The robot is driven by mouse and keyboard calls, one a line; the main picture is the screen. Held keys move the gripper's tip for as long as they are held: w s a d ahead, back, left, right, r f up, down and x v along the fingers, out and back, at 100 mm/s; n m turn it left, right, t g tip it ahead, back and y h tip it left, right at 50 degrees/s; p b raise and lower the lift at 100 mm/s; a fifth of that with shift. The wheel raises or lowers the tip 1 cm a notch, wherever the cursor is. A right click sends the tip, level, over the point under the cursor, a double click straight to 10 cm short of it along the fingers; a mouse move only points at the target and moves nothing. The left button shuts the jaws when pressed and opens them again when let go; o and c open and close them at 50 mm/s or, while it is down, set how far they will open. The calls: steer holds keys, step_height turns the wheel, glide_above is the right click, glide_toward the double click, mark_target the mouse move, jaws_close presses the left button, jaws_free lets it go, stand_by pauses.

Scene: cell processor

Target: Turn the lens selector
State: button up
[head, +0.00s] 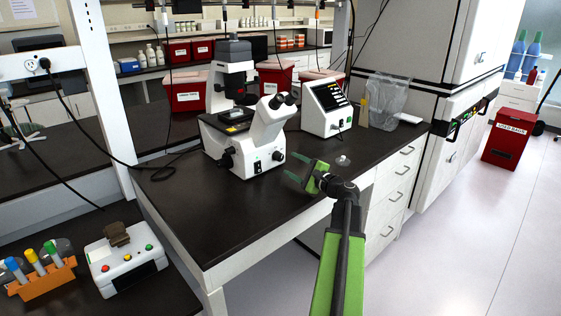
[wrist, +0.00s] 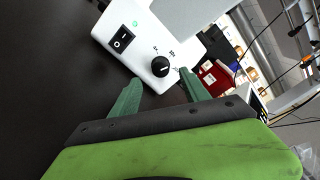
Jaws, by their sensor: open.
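The lens selector is a round black knob (wrist: 161,67) with a white pointer mark and small magnification labels around it, on the white front face of the microscope. In the head view the microscope (head: 262,140) stands on the dark bench, and the knob (head: 278,156) shows small on its right front. My gripper (head: 299,170) is open and empty, to the right of the microscope. In the wrist view the two green fingers of my gripper (wrist: 160,80) are spread, with the knob in line with the gap and just beyond the tips. I see no contact.
A black rocker switch (wrist: 122,40) and a green light sit beside the knob. A white device with a screen (head: 328,105) stands behind and to the right of the microscope. A small clear dish (head: 343,160) lies near the bench edge. The bench in front of the microscope is clear.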

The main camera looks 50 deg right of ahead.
mark_target(281, 158)
steer(key=w, duration=0.6)
steer(key=shift+w+d, duration=0.2)
steer(key=shift+d, duration=0.1)
jaws_close()
